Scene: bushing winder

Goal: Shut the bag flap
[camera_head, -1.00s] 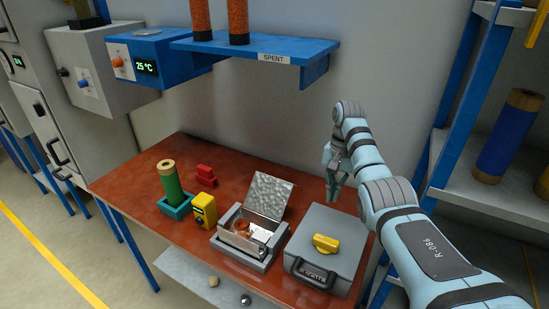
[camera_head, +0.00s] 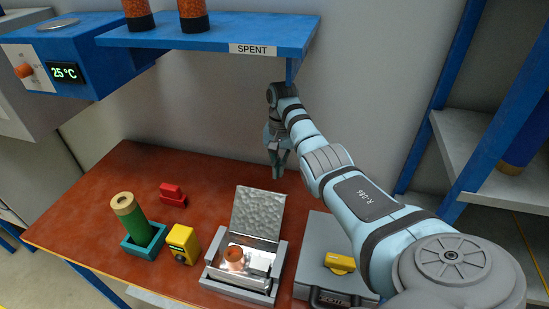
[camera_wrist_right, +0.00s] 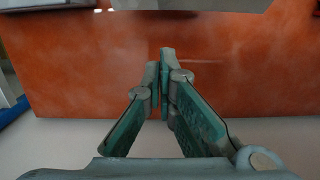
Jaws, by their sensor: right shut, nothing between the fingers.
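The foil bag (camera_head: 236,262) is silvery, sits in a grey holder (camera_head: 213,284) on the red-brown table, and shows a copper-coloured ring (camera_head: 234,254) inside. Its flap (camera_head: 258,212) is a crinkled silver panel standing up, tilted back at the rear edge, so the bag is open. My right gripper (camera_head: 277,172) is shut and empty, above the table's rear, behind and slightly right of the flap's top, apart from it. In the right wrist view its fingers (camera_wrist_right: 164,58) meet over bare table; a grey edge at the top is probably the flap. My left gripper is out of view.
Left are a yellow device (camera_head: 183,244), a green cylinder (camera_head: 131,220) and a red block (camera_head: 172,194). The blue SPENT shelf (camera_head: 225,34) overhangs behind.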

